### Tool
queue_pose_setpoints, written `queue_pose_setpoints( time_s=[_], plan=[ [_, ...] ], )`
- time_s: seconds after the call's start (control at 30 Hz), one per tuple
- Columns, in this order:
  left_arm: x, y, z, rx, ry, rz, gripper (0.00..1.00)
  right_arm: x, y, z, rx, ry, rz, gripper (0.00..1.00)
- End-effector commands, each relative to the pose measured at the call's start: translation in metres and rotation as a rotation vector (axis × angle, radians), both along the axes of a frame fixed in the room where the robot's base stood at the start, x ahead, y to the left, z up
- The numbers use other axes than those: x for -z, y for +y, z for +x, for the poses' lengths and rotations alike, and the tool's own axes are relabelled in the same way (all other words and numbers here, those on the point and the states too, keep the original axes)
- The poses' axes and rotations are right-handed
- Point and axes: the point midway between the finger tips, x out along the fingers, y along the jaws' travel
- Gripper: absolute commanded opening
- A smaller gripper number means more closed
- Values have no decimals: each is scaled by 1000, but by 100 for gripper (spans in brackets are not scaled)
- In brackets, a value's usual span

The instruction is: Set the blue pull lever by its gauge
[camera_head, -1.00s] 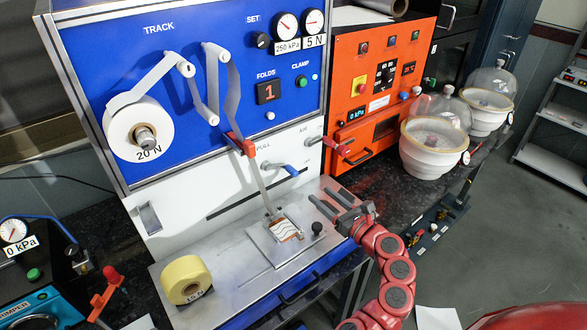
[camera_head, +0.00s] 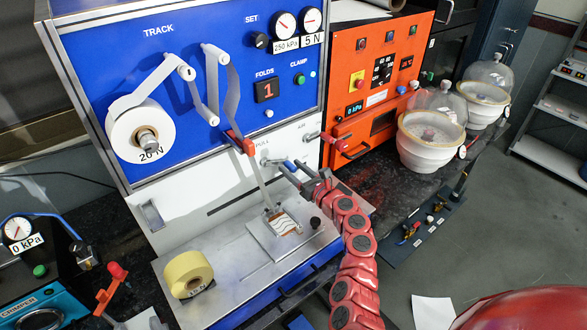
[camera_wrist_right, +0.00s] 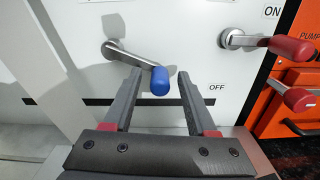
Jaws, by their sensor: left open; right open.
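The blue pull lever (camera_head: 290,166) is on the white lower panel, beside the word PULL. In the right wrist view its blue grip (camera_wrist_right: 160,82) ends a metal arm slanting down to the right from its pivot. My right gripper (camera_head: 294,170) is open at the lever. In the wrist view its fingers (camera_wrist_right: 160,98) stand on either side of the blue grip, with gaps on both sides. Two dials sit at the panel's top, one labelled 250 kPa (camera_head: 284,25) and one labelled 5 N (camera_head: 312,18). Their needles are too small to read. My left gripper is not in view.
A red-handled lever (camera_wrist_right: 290,47) lies right of the blue one, with another red handle (camera_wrist_right: 298,98) below it. A metal plate (camera_head: 225,262) below holds a yellow roll (camera_head: 187,272) and a small fixture (camera_head: 262,238). An orange machine (camera_head: 370,65) stands to the right.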

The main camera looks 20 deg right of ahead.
Motion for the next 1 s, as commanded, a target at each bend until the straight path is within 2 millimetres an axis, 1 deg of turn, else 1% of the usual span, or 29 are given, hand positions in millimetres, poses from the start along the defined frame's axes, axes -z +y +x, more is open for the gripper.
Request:
queue_pose_setpoints(
  time_s=[0.17, 0.2, 0.27, 0.4, 0.47, 0.5, 1.0],
  plan=[
    [0, 0, 0, 0, 0, 0, 50, 0, 0, 0, 0, -1, -1, 57],
    [0, 0, 0, 0, 0, 0, 50, 0, 0, 0, 0, -1, -1, 50],
    [0, 0, 0, 0, 0, 0, 50, 0, 0, 0, 0, -1, -1, 39],
    [0, 0, 0, 0, 0, 0, 50, -1, 0, 0, -1, -1, -1, 14],
    [0, 0, 0, 0, 0, 0, 50, -1, 0, 0, -1, -1, -1, 3],
    [0, 0, 0, 0, 0, 0, 50, -1, 0, 0, 0, -1, -1, 0],
    [0, 0, 0, 0, 0, 0, 50, -1, 0, 0, -1, -1, -1, 0]
  ],
)
